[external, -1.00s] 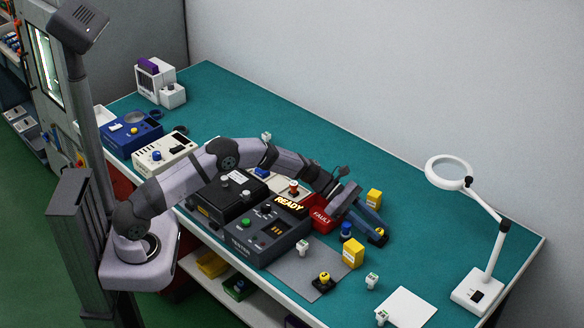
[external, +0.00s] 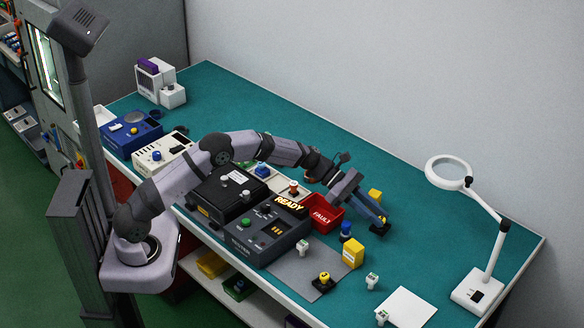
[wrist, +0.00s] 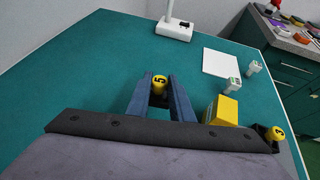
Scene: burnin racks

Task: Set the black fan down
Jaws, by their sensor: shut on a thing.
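The black fan (external: 379,230) has a dark square body with a round yellow cap on top. My gripper (external: 371,214) is shut on it, at the right of the red bin in the external view. In the wrist view the cap (wrist: 159,82), marked with what looks like a 5, shows between the tips of my blue fingers (wrist: 160,100). Most of the dark body is hidden there. I cannot tell whether the fan touches the green bench top or is just above it.
The red FAULT bin (external: 325,215) stands left of my gripper. A yellow box (external: 375,195) is partly hidden behind it. A blue-capped part (external: 346,230), another yellow box (external: 353,253) and a second yellow-capped black part (external: 323,281) are nearby.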

